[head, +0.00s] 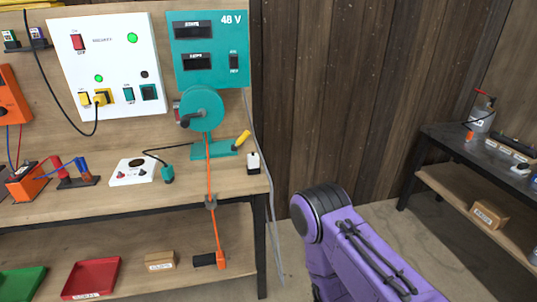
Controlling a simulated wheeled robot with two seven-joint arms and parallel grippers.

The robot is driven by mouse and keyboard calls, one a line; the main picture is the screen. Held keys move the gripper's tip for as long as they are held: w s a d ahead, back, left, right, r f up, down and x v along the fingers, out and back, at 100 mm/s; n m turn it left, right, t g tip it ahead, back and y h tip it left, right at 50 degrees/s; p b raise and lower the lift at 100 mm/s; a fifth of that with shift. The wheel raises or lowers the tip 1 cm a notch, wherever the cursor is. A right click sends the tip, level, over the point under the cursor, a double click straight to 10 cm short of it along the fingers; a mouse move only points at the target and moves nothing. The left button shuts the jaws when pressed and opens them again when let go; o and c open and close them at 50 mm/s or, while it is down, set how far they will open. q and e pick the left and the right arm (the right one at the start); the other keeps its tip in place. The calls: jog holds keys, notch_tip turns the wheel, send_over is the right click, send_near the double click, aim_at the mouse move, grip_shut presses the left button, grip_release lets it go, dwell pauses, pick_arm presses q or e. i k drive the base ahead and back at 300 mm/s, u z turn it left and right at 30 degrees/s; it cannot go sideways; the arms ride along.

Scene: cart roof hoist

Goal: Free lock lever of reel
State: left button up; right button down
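A teal reel (205,106) is mounted below the 48 V panel at the right end of the workbench. A dark crank-like part (189,119) sits at its left front. An orange strap (212,180) runs from the reel down over the bench edge to an orange end piece with a black grip (206,260). A yellow-handled lever (242,138) tilts up to the right from the teal base (213,150) under the reel. I cannot tell which of these parts is the lock lever. Neither of my grippers shows; only a purple link of my arm is visible at lower right.
The workbench (110,205) holds a white box (131,171), a teal plug (168,174) and a small white block (253,163). A white switch panel (107,65) stands behind. A dark side table (465,150) is at far right. Open floor lies between.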

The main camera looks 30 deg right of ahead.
aim_at(246, 133)
jog(key=u, duration=0.2)
jog(key=k, duration=0.3)
jog(key=z, duration=0.9)
jog(key=i, duration=1.7)
jog(key=u, duration=0.7)
